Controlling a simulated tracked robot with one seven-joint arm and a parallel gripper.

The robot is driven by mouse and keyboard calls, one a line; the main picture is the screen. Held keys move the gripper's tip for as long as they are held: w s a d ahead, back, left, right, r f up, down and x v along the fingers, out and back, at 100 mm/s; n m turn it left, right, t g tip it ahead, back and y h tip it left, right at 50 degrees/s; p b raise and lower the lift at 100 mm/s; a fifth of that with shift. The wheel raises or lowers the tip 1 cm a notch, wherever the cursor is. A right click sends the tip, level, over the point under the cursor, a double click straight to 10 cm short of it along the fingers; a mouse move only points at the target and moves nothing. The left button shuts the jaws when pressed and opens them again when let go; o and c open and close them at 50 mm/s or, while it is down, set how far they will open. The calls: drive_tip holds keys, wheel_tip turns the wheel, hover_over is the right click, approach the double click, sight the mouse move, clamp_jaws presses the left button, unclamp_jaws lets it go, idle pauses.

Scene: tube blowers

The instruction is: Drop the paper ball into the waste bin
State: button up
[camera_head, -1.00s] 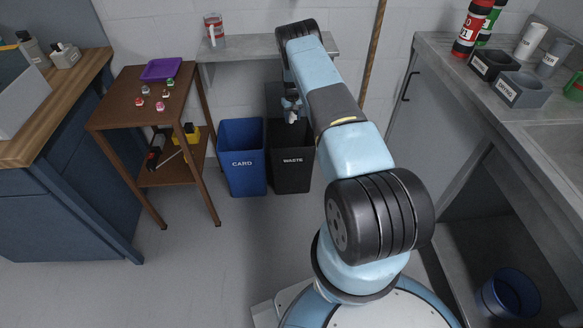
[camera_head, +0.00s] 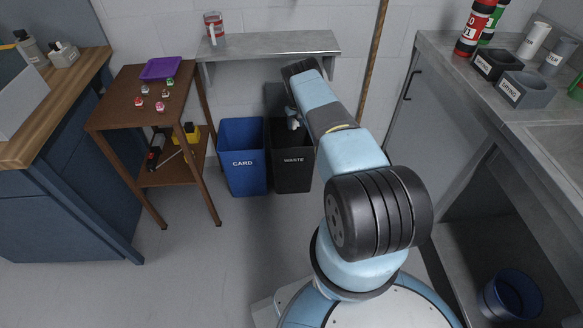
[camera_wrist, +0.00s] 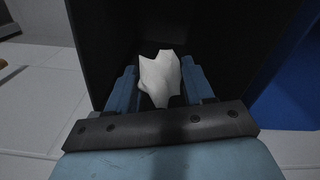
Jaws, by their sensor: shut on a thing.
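The paper ball (camera_wrist: 160,78) is white and crumpled. In the wrist view it sits between the two blue fingers of my gripper (camera_wrist: 160,88), which is shut on it. The black waste bin (camera_head: 291,172), labelled WASTE, stands on the floor below the shelf. In the head view my gripper (camera_head: 293,122) is at the bin's open top, pointing down. In the wrist view the dark inside of the bin (camera_wrist: 110,30) surrounds the ball and fingertips. The bin's bottom is too dark to make out.
A blue bin (camera_head: 243,172) labelled CARD stands directly left of the waste bin. A brown side table (camera_head: 125,100) stands at left, a grey counter at right.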

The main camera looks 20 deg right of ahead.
drive_tip(key=shift+f, duration=1.2)
drive_tip(key=o, duration=1.2)
drive_tip(key=shift+r, duration=3.65)
